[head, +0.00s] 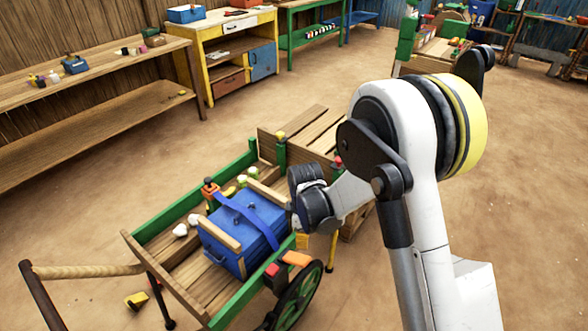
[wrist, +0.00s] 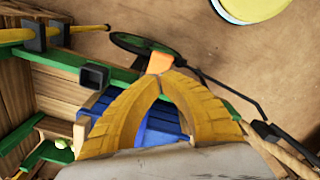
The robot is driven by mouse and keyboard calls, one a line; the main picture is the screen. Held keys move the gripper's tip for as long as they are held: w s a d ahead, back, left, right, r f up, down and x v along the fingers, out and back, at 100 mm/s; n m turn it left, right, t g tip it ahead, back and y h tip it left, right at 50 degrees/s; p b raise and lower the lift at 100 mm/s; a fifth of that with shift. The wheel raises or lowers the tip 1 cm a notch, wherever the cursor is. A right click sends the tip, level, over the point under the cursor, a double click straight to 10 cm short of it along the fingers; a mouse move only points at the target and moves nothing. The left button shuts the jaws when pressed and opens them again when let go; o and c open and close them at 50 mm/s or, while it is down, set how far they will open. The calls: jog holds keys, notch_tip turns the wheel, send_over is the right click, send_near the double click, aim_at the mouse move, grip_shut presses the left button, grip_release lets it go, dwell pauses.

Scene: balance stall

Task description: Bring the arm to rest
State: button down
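My arm (head: 425,200) is bent, its white and dark links filling the right of the head view and its wrist hanging over the cart's right side. My gripper (wrist: 158,79) has two yellow ribbed fingers whose tips meet in the wrist view; no object shows between them. In the head view its fingers (head: 302,241) are mostly hidden by the dark wrist. An orange piece (head: 297,258) lies at the cart's green right rail, just beyond the fingertips in the wrist view (wrist: 160,62); I cannot tell whether they touch.
The green-edged wooden cart (head: 150,235) holds a blue chest (head: 240,240) with a blue strap. A red piece (head: 272,269) is on the rail above the wheel (head: 297,300). A wooden crate (head: 305,125) stands behind. Shelves (head: 90,85) line the left; open floor lies between.

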jog(key=s+d+r+m+t, duration=0.2)
jog(key=s+d+r+m, duration=0.15)
jog(key=r, duration=0.65)
jog(key=s+d+r+m+t, duration=0.15)
jog(key=d+r+m, duration=0.3)
jog(key=r, duration=0.55)
jog(key=s+d+r+m+t, duration=0.2)
jog(key=s+d+r+m, duration=0.1)
jog(key=s, duration=0.3)
jog(key=s+d+r+m+t, duration=0.1)
jog(key=s+d+r+m, duration=0.2)
jog(key=s, duration=0.4)
jog(key=shift+d+r+m+t, duration=0.15)
jog(key=shift+d+m+t, duration=0.2)
jog(key=shift+d+m, duration=0.65)
jog(key=shift+a, duration=0.25)
